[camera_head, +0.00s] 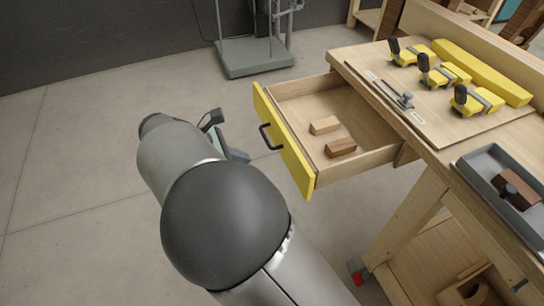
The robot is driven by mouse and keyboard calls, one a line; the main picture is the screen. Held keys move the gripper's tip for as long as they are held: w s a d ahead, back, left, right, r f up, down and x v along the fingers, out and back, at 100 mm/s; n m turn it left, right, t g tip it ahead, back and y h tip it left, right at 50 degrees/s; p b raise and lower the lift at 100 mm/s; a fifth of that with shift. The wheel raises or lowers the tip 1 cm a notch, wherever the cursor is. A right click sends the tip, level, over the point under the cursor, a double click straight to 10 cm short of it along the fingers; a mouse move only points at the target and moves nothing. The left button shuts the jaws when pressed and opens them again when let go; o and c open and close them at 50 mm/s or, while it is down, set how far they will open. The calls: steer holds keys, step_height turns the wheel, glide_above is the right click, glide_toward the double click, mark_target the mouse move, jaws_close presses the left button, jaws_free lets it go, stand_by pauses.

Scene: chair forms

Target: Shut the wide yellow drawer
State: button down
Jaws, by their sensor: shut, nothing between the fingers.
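The wide yellow drawer (284,147) is pulled out from the wooden workbench. Its yellow front has a black bar handle (268,137) and faces left. A light wood block (325,125) and a darker brown block (341,148) lie inside it. My gripper (238,153) shows only in part beyond my arm, left of the drawer front and below the handle. My arm hides most of it. It is shut and appears empty. I cannot tell whether it touches the drawer front.
The workbench top (444,131) holds several yellow-and-black tools, a yellow bar (484,72) and a grey tray (487,174) with a brown object. A grey stand (254,57) is at the back. The floor to the left is clear.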

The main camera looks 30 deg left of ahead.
mark_target(291, 163)
steer(key=x, duration=0.3)
steer(key=r+p+x, duration=0.1)
steer(key=x, duration=0.3)
steer(key=w+d+x, duration=0.1)
steer(key=x, duration=0.3)
steer(key=shift+w+d+r, duration=0.15)
steer(key=shift+w+d, duration=0.05)
steer(key=shift+w+d+p, duration=0.25)
steer(key=shift+w+p, duration=0.05)
steer(key=shift+w, duration=0.2)
steer(key=shift+w+d, duration=0.1)
